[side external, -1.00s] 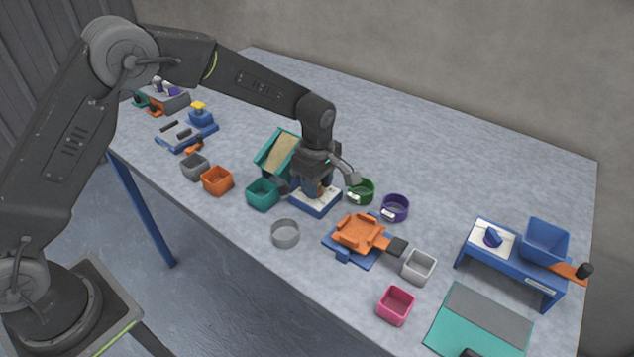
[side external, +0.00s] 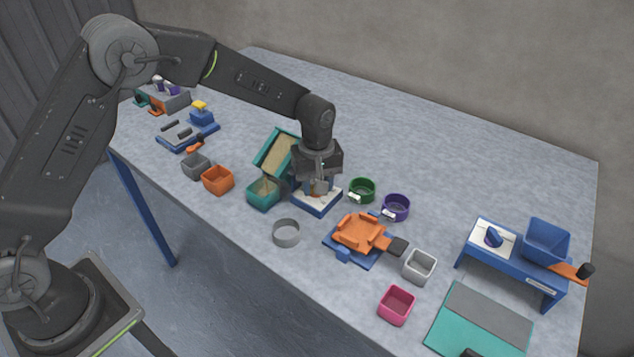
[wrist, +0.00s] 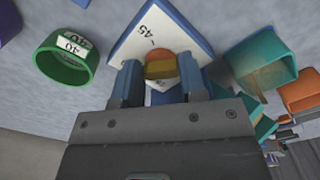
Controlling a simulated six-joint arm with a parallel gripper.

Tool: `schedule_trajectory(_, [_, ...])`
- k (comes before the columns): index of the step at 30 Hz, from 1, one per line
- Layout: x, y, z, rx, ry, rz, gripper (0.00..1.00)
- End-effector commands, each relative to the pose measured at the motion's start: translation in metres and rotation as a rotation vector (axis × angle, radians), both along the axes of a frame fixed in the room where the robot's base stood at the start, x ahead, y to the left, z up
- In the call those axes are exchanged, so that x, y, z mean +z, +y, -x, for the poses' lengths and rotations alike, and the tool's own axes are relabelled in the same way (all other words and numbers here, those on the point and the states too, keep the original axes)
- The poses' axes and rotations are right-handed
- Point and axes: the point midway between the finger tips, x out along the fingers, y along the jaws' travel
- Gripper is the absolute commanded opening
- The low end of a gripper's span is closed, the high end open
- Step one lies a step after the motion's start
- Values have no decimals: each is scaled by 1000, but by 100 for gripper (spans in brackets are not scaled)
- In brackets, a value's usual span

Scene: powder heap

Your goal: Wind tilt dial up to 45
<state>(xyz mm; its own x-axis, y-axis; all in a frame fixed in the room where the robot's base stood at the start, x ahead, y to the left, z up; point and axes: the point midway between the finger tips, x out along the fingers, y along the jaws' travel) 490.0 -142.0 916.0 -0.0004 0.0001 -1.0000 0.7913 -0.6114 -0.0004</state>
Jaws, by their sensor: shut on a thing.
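The tilt dial has a white plate on a blue base (side external: 316,205), beside the teal tray. In the wrist view its white plate (wrist: 152,32) carries a "45" mark. An orange and yellow knob (wrist: 161,68) sits between my fingers. My gripper (wrist: 160,84) is shut on this knob; it also shows from the side (side external: 318,187), pointing down over the plate. The teal tray (side external: 268,150) stands steeply tilted with tan powder on it. A teal bin (side external: 262,202) below its lower edge has some tan powder inside. The dial's pointer reading is hidden.
Green (side external: 362,190) and purple (side external: 396,207) rings stand right of the dial. A grey ring (side external: 286,233) and an orange holder on a blue base (side external: 344,255) are in front. Orange (side external: 217,180) and grey (side external: 195,166) bins stand left. The table behind is clear.

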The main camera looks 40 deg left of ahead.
Motion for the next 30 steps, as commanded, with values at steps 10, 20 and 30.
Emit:
schedule_trajectory(10, [1,0,0,-42,-1,0,15])
schedule_trajectory(20, [1,0,0,-41,-2,0,45])
schedule_trajectory(30, [0,0,0,-40,-1,1,64])
